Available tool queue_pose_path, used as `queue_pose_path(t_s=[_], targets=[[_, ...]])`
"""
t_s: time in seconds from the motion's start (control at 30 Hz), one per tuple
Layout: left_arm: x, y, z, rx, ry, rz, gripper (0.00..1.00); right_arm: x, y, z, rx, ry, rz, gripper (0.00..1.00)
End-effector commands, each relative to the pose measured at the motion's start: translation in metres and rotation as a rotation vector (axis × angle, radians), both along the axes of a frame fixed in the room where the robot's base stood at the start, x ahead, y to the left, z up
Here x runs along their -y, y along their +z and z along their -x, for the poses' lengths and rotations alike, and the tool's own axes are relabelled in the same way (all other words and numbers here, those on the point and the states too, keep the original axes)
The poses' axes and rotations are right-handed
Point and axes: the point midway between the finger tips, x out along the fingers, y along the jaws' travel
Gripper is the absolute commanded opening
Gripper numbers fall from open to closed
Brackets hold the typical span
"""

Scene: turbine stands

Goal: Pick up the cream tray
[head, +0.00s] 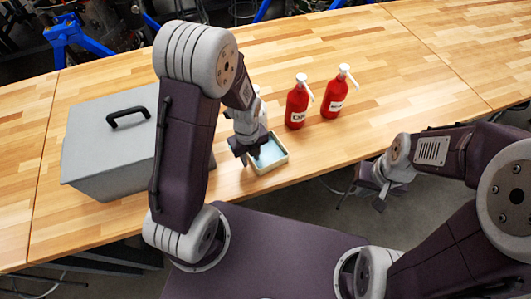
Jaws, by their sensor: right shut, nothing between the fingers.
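The cream tray (273,167) is a small box with a pale blue inside. It sits on the wooden table near its front edge, in the middle of the head view. My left gripper (253,155) points down at the tray's left and back side, overlapping its rim in the picture. Whether its fingers touch the rim, and whether they are open or shut, I cannot tell. My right gripper (380,204) is shut and empty, off the table's front edge to the right of the tray.
A grey box with a black handle (108,150) stands to the left. Two red pump bottles (297,104) (334,98) stand behind the tray to the right. A white bottle top (257,90) shows behind my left arm. The table's right side is clear.

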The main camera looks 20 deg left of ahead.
Motion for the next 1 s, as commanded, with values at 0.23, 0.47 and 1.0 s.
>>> queue_pose_path(t_s=[0.23, 0.47, 1.0], targets=[[0.0001, -0.0068, 0.0002, 0.001, 0.0, 0.0, 0.29, 0.0, -0.0004, 0.0, 0.0, 0.0, 0.0, 0.0], [0.0001, -0.0065, 0.0002, 0.001, 0.0, 0.0, 0.0, 0.0, -0.0004, 0.0, 0.0, 0.0, 0.0, 0.0], [0.0001, -0.0066, 0.0002, 0.001, 0.0, 0.001, 0.0, 0.0, -0.0005, -0.0001, 0.0, 0.0, 0.0, 0.0]])
